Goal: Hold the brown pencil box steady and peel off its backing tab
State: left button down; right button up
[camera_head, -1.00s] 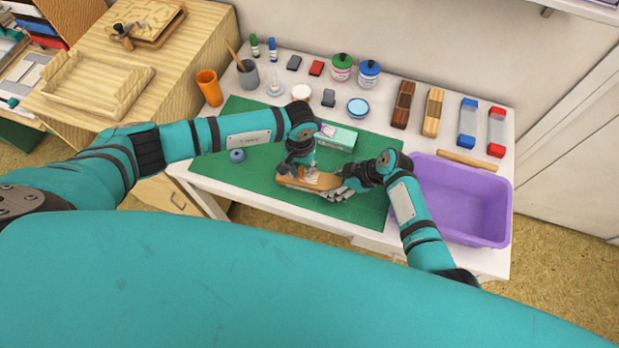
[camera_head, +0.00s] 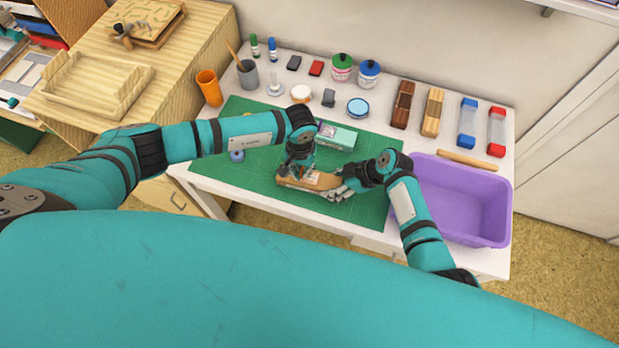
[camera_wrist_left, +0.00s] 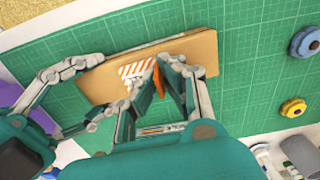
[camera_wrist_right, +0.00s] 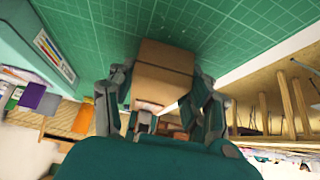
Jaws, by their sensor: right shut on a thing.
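The brown pencil box (camera_head: 320,181) lies on the green mat, its long side running left to right. My right gripper (camera_head: 342,190) is shut on its right end; the right wrist view shows the box (camera_wrist_right: 164,72) between the fingers. My left gripper (camera_head: 297,174) is over the left part of the box, fingertips down at its top. In the left wrist view the orange-and-white striped tab (camera_wrist_left: 135,72) shows on the box beside the left fingers (camera_wrist_left: 163,66). An orange strip shows between those fingers; whether they grip it is unclear.
A teal box (camera_head: 338,137) lies behind on the mat, and a blue roll (camera_head: 237,156) at its left. A purple bin (camera_head: 465,205) stands at the right. Jars, inkpads and blocks line the back of the white table. The mat's front left is clear.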

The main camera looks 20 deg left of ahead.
pick_arm(q)
jog(key=shift+r, duration=2.5)
pick_arm(e)
jog(key=o, duration=1.1)
jog(key=shift+o, duration=0.2)
jog(key=v, duration=1.2)
jog(key=shift+a, duration=0.1)
